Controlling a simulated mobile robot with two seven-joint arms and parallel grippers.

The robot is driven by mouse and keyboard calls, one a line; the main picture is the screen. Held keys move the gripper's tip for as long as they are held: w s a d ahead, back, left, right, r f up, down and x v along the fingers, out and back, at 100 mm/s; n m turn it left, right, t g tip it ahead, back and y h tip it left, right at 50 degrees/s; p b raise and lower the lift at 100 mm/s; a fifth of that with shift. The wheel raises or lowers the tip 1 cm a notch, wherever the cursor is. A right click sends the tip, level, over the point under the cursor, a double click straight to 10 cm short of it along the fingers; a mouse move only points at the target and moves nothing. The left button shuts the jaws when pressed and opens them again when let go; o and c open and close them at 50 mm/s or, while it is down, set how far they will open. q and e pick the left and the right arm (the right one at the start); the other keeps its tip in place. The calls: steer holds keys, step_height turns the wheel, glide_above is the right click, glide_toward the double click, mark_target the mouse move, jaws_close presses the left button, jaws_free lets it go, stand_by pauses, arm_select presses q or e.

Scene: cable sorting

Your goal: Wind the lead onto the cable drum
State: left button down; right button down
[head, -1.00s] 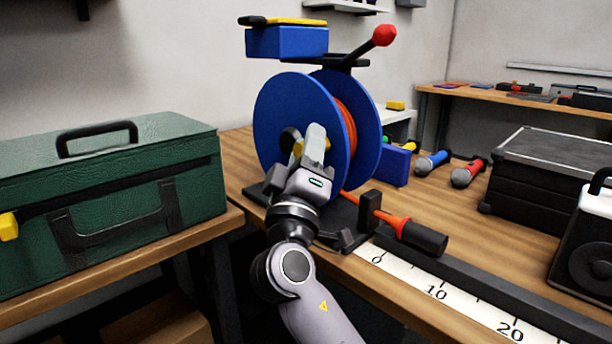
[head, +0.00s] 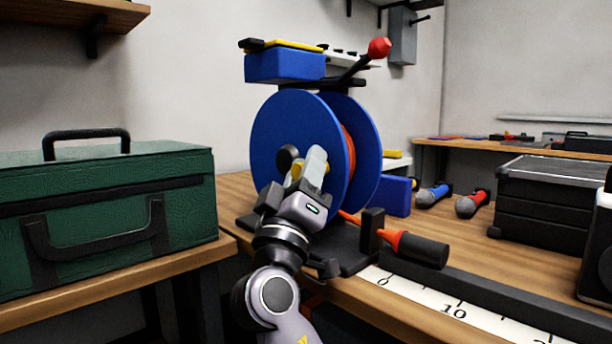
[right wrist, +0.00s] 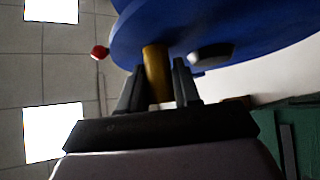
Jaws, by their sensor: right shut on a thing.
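The cable drum (head: 275,130) has two blue flanges and stands upright on a black base on the bench. It also fills the top of the right wrist view (right wrist: 220,25). The orange lead (head: 349,160) is wound between the flanges. Its free end leaves low on the right, past a black upright post (head: 371,232), to a black plug (head: 424,250) with an orange collar. My right gripper (head: 305,172) is at the drum's near face, shut on the yellow handle (right wrist: 157,72), which stands between its fingers. My left gripper is not in view.
A green toolbox (head: 110,215) stands on a lower bench at left. A blue box (head: 284,68) sits above the drum, near a red-knobbed lever (head: 379,48). A ruler strip (head: 455,312) and black bar run along the bench front.

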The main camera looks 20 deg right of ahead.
steer(key=shift+d, duration=0.1)
steer(key=c, duration=0.9)
jaws_free()
steer(key=shift+f, duration=0.1)
steer(key=v, duration=0.7)
